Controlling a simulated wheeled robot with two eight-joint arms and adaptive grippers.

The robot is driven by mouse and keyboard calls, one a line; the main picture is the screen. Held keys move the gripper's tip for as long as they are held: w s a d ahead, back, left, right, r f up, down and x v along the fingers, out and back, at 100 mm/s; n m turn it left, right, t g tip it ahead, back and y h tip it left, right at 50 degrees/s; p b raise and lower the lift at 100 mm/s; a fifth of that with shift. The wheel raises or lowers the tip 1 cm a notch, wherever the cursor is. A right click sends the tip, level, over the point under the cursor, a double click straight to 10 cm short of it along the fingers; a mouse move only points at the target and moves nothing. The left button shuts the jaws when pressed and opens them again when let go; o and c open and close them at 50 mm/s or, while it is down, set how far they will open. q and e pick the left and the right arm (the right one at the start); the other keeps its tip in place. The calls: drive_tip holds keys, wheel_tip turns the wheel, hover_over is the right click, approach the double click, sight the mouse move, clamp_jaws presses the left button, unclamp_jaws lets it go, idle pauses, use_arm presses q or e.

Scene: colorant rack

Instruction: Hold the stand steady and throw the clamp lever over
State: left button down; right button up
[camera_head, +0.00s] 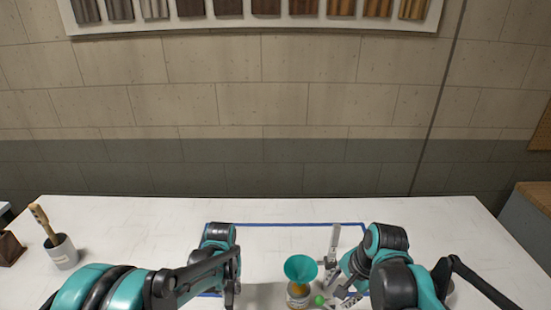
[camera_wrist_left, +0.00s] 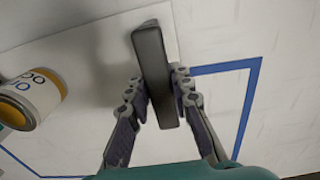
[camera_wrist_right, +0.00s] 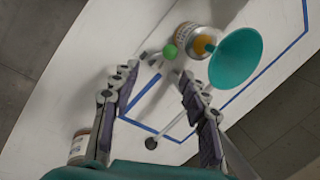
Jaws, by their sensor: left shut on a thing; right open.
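A teal funnel (camera_head: 300,268) sits over a labelled can (camera_head: 298,296) near the table's front. A grey upright post (camera_head: 334,242) of the stand rises to its right. A green ball knob (camera_head: 320,300), apparently the clamp lever's, is beside the can; it also shows in the right wrist view (camera_wrist_right: 169,51). The lever's joint is too small to make out.
A blue outline (camera_head: 285,225) marks the white table (camera_head: 130,215). A grey cup (camera_head: 62,252) with a brush stands far left, a dark block (camera_head: 10,248) beside it. Another can (camera_wrist_right: 78,147) shows in the right wrist view. The table's back is clear.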

sight(322, 298)
drive_tip(key=shift+w+a+f+m+g+y, duration=0.25)
drive_tip(key=shift+w+a+f+m+g, duration=0.45)
drive_tip(key=shift+f, duration=1.55)
drive_tip(key=shift+w+a+f+m+g+y, duration=0.15)
drive_tip(key=shift+w+a+f+m, duration=0.3)
drive_tip(key=shift+w+f+m, duration=1.2)
drive_tip(key=shift+a+f+m+g+y, duration=0.35)
drive_tip(key=shift+a+f+m, duration=0.25)
drive_tip(key=shift+f, duration=2.2)
clamp_jaws()
drive_tip(key=shift+d, duration=0.15)
